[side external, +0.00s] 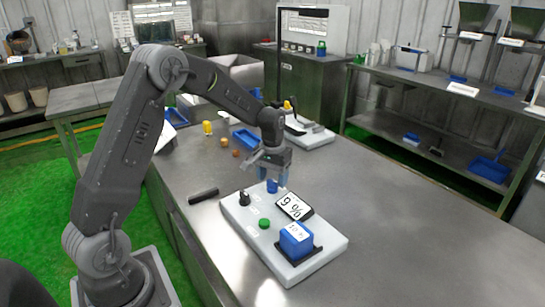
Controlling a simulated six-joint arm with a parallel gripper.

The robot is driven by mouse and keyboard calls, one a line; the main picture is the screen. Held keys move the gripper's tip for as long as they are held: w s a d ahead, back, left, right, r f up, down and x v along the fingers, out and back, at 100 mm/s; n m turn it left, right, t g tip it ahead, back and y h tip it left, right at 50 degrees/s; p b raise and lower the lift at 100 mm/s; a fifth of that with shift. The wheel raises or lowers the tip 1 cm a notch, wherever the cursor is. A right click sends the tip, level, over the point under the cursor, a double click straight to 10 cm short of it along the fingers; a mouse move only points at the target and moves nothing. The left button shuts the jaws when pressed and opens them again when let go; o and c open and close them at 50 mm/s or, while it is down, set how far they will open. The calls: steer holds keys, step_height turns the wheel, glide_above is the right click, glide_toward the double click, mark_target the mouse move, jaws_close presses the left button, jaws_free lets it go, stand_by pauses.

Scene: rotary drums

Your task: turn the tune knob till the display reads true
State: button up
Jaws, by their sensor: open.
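A white panel (233,217) lies on the metal table. It carries a black knob (244,198), a blue knob-like part (272,187), a green button (264,223) and a tilted black-framed display (294,207) that seems to read "9 %". A blue block (296,241) with a small white label sits in a dark holder at the panel's near end; its print is hard to read. The panel labels are too small to read, so I cannot tell which control is the tune knob. My gripper (272,176) is open, pointing down just over the blue part; contact is unclear.
A dark cylinder (203,196) lies left of the panel. Behind are small yellow and brown pieces, a blue tray (248,140) and another white device (312,138). The table (400,210) right of the panel is clear.

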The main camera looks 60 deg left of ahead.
mark_target(273, 180)
step_height(273, 180, up, 12)
steer(key=shift+r, duration=0.25)
stand_by(0.3)
steer(key=s+d+r+m+t, duration=0.1)
steer(key=s+d+r+t, duration=0.1)
steer(key=s+d+r, duration=0.35)
steer(key=s+d+m+t, duration=0.1)
steer(key=s+d+m, duration=0.1)
steer(key=s+d, duration=0.3)
steer(key=s+d+f+m+t, duration=0.1)
steer(key=s+d, duration=0.4)
steer(key=s, duration=0.9)
steer(key=shift+d+m+t, duration=0.35)
steer(key=shift+m+t, duration=0.25)
steer(key=shift+t, duration=0.2)
steer(key=shift+c, duration=0.2)
jaws_close()
